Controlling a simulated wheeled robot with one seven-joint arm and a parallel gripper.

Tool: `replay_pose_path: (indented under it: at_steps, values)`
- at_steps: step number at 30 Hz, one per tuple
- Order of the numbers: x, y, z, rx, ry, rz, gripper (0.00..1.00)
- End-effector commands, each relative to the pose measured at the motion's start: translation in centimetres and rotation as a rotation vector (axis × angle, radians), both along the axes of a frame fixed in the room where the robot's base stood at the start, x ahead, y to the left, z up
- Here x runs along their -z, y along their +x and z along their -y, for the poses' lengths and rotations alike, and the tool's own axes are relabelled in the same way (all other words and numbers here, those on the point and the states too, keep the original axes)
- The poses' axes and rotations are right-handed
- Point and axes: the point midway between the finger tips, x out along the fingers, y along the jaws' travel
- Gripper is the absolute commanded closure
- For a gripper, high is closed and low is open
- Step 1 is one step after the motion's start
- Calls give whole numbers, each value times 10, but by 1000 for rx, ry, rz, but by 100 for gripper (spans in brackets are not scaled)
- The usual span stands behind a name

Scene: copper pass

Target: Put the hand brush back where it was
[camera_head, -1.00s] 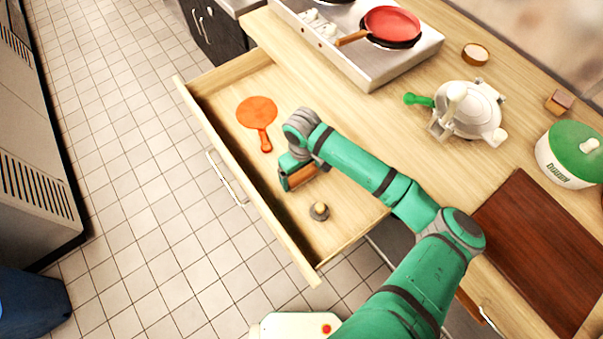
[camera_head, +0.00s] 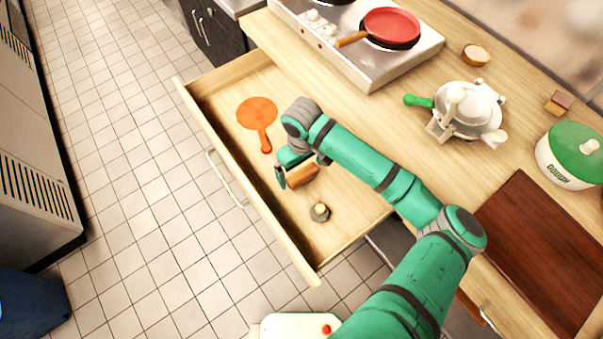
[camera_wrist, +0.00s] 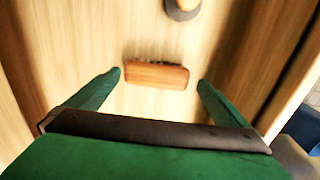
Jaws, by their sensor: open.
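The hand brush (camera_head: 303,175), a wooden block with dark bristles, lies in the open drawer (camera_head: 345,222). It also shows in the wrist view (camera_wrist: 156,75), with its wooden top up and bristles along its far edge. My gripper (camera_head: 298,172) is inside the drawer above the brush. In the wrist view my gripper (camera_wrist: 160,80) is open, with one green finger on each side of the brush and a gap to both. Part of the brush is hidden by the gripper in the head view.
An orange paddle-shaped tool (camera_head: 257,113) and a small round grey object (camera_head: 320,212) also lie in the drawer. The counter holds a stove with a red pan (camera_head: 391,26), a white press (camera_head: 468,112), a green-lidded pot (camera_head: 570,152) and a brown board (camera_head: 550,250).

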Motion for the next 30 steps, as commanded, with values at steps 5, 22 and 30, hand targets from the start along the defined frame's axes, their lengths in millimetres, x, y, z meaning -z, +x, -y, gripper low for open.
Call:
replay_pose_path:
  at_steps: [5, 22, 30]
  values:
    - [-38, 1, -1, -2, 2, 4, 0]
    - [-85, 0, 0, -1, 0, 0, 0]
    - [-85, 0, 0, -1, 0, 0, 0]
